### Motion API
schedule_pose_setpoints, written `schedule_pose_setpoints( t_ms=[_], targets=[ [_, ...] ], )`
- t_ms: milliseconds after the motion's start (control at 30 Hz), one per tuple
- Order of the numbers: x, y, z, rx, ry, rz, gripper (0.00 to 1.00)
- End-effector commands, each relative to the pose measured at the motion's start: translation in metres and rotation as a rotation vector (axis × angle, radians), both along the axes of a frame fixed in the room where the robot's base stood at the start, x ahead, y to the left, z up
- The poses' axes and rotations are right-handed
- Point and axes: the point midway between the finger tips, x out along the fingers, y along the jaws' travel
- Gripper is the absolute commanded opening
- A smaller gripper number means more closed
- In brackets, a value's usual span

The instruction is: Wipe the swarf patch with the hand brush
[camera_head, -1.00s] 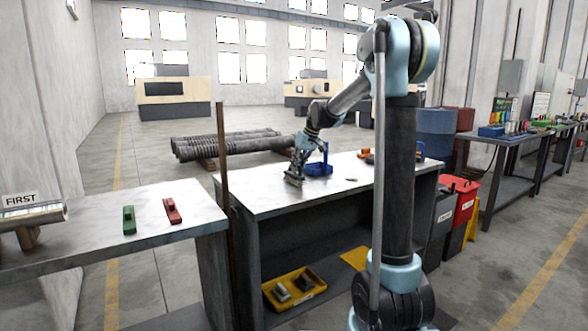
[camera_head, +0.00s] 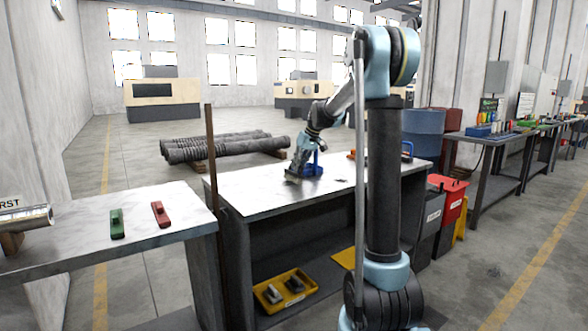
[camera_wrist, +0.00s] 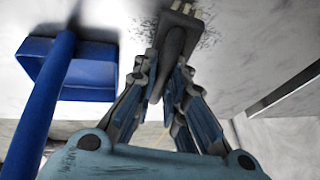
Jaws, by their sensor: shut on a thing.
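My gripper (camera_wrist: 172,85) is shut on the hand brush (camera_wrist: 180,40), holding its grey handle, with the pale bristles at the top of the wrist view. The brush head is low at the bench top; whether the bristles touch it I cannot tell. The swarf patch (camera_wrist: 208,42) shows as dark specks on the pale top, beside and partly hidden by the brush. In the head view my gripper (camera_head: 296,174) is over the middle bench (camera_head: 250,196), and the brush is hard to make out there.
A blue dustpan-like thing (camera_wrist: 85,80) with a long handle stands left of my gripper in the wrist view, close by. A rusty upright post (camera_head: 211,150) stands at the bench's left end. A yellow tray (camera_head: 262,291) lies on the lower shelf. The bench's front left is clear.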

Motion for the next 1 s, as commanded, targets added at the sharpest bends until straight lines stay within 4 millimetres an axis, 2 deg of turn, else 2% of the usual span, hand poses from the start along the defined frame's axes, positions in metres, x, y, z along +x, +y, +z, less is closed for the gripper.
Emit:
schedule_pose_setpoints(
  t_ms=[267, 667, 1000],
  targets=[
    [0.005, -0.008, 0.0, 0.0, 0.001, -0.002, 0.0],
    [0.02, -0.029, -0.003, 0.0, 0.001, -0.002, 0.0],
    [0.03, -0.024, -0.001, 0.0, 0.0, 0.0, 0.0]
  ],
)
